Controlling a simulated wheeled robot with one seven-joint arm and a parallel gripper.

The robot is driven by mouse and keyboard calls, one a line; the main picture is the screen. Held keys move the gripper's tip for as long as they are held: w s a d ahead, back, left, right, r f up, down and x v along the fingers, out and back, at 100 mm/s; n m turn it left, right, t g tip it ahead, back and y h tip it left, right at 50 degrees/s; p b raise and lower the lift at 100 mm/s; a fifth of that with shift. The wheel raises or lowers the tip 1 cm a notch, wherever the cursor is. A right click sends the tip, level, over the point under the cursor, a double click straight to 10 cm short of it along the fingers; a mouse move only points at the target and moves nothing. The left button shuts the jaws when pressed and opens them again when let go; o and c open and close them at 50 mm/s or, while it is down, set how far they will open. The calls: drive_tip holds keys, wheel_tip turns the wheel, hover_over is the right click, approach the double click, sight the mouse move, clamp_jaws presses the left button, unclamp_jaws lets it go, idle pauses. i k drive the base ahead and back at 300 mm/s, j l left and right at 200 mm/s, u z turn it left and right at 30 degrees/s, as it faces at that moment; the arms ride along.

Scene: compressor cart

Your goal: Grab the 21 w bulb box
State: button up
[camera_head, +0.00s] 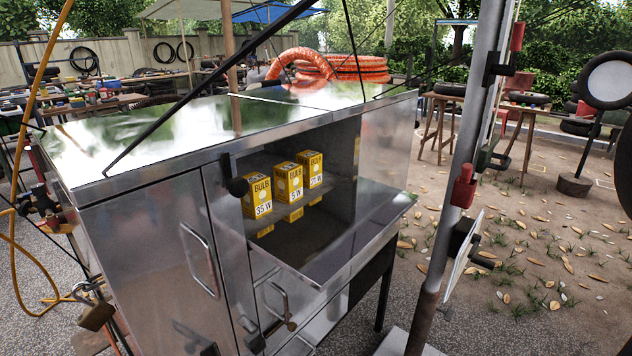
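Three yellow bulb boxes stand upright in a slanting row inside the open compartment of the metal cart (150,225). The rearmost, right-hand box (315,168) has a small label that seems to read 21 W; its first digit is hard to make out. The middle box (290,183) reads 5 W. The nearest, left-hand box (258,197) reads 35 W. The boxes stand close together, and yellow patches show below them like reflections. I cannot make out my gripper anywhere in this view.
A metal pole (460,200) with red and black clamps rises right of the cart. The compartment's front is open above a shiny metal ledge (365,235). Orange hose coils (340,65) are behind the cart top. A padlock (95,312) hangs at lower left.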

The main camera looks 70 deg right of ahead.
sight(311, 161)
drive_tip(key=z, duration=1.15)
drive_tip(key=k+z, duration=0.3)
drive_tip(key=k+l+z, duration=0.1)
drive_tip(key=z, duration=0.2)
